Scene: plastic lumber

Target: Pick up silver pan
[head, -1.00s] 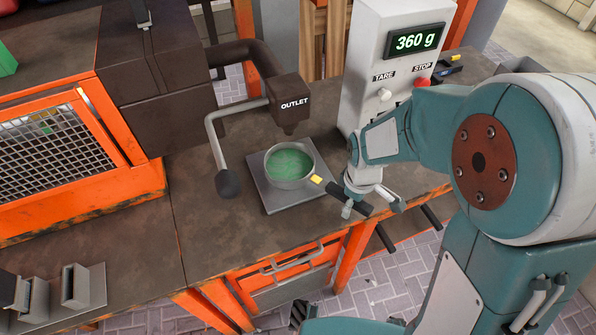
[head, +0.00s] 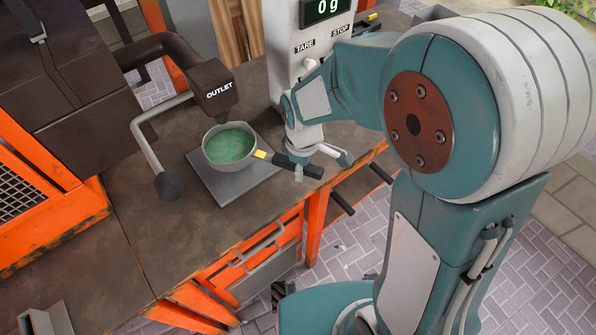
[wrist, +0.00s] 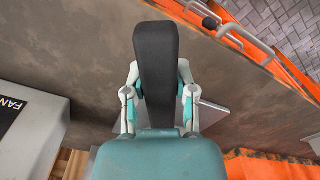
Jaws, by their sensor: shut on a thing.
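The silver pan (head: 231,163) holds green material and has a dark handle (head: 287,165) with a yellow patch near the rim. In the head view it is tilted slightly and appears raised above the grey scale plate (head: 225,186), below the outlet (head: 214,90). My gripper (head: 300,172) is shut on the handle at the pan's right. In the wrist view the black handle (wrist: 157,65) stands between the two fingers of my gripper (wrist: 158,88). The pan's bowl is not visible there.
The scale display (head: 322,9) reads 0 g. A bent lever with a dark knob (head: 168,186) hangs left of the pan. The outlet is close above the bowl. Orange drawer frames (head: 250,255) are below the table's front edge, and the tabletop (head: 150,235) at front left is bare.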

